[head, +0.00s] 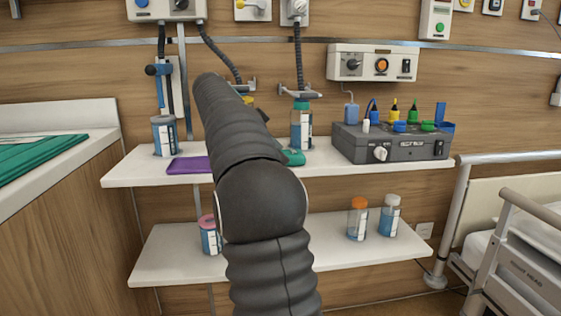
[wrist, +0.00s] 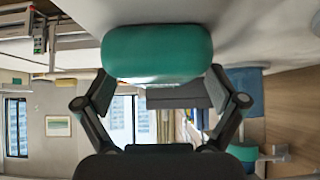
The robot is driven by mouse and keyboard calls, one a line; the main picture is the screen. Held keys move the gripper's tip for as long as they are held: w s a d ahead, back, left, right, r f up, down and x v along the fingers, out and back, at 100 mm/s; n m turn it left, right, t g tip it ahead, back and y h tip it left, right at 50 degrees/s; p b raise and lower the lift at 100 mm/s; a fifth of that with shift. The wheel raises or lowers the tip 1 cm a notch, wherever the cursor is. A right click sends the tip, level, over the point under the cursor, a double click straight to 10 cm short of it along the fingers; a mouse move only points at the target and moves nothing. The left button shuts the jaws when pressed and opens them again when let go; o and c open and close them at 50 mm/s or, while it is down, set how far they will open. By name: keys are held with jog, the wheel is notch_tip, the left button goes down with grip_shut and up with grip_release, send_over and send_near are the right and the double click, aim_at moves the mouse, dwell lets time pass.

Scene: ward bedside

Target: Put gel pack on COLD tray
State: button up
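A teal, rounded pad that looks like the gel pack (wrist: 157,55) is directly in front of my gripper (wrist: 158,80) in the wrist view. The fingers are spread wide and reach its two ends. Their tips are hidden at its edge, so I cannot tell whether they press on it. In the head view, part of a teal thing (head: 293,157) shows at upper-shelf level just right of my arm, which hides the rest and my gripper. I cannot make out a tray marked COLD. A flat purple item (head: 190,165) lies on the upper shelf left of my arm.
The upper shelf (head: 130,175) holds a blue-grey jar (head: 164,136), a teal-capped bottle (head: 302,127) and a grey box (head: 390,145). Several capped jars stand on the lower shelf (head: 180,262). A green item (head: 35,157) lies on the left counter; a bed rail (head: 480,220) is at right.

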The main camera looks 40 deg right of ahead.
jog(key=c, duration=1.4)
jog(key=shift+o, duration=0.2)
jog(key=shift+r, duration=0.1)
